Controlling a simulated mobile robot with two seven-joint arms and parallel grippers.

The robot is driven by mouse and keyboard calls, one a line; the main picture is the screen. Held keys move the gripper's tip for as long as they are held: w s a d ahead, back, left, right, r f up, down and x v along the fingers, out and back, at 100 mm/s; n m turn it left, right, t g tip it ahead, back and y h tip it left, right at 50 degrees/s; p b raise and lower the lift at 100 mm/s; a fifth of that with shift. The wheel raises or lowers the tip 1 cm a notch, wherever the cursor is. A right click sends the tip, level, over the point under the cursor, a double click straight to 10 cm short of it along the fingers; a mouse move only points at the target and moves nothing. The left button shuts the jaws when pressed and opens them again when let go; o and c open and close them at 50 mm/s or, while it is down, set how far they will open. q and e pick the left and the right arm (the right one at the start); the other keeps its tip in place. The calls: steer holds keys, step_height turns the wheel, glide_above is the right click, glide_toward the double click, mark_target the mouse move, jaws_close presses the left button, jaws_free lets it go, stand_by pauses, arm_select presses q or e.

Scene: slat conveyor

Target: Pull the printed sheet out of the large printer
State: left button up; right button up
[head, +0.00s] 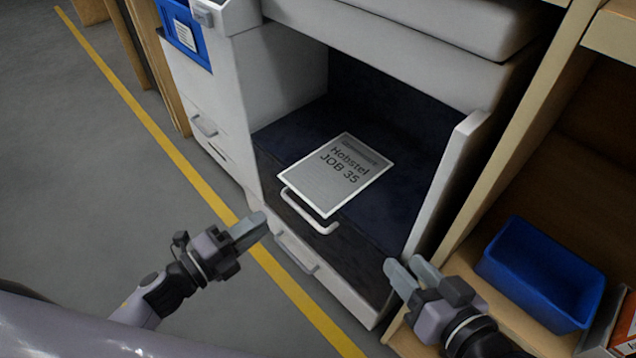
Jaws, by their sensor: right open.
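The printed sheet (322,188), white with a grey text block and the words "Hobstel JOB 35", lies flat in the dark open bay of the large white printer (290,75). Its near edge is close to a white bar handle (318,222) at the front of the bay. My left gripper (252,229) is in front of the printer, left of and nearer than the sheet, apart from it. I cannot tell whether its fingers are parted. My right gripper (411,274) is open and empty, near the bay's right front corner, apart from the sheet.
A wooden shelf (560,170) stands right of the printer, holding a blue bin (543,270) close to my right gripper. A blue holder (183,33) is on the printer's left side. A yellow line (150,120) crosses the clear grey floor.

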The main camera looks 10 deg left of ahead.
arm_select(q)
steer(key=b+x, duration=0.1)
steer(key=x, duration=0.9)
steer(key=shift+c, duration=0.4)
jaws_close()
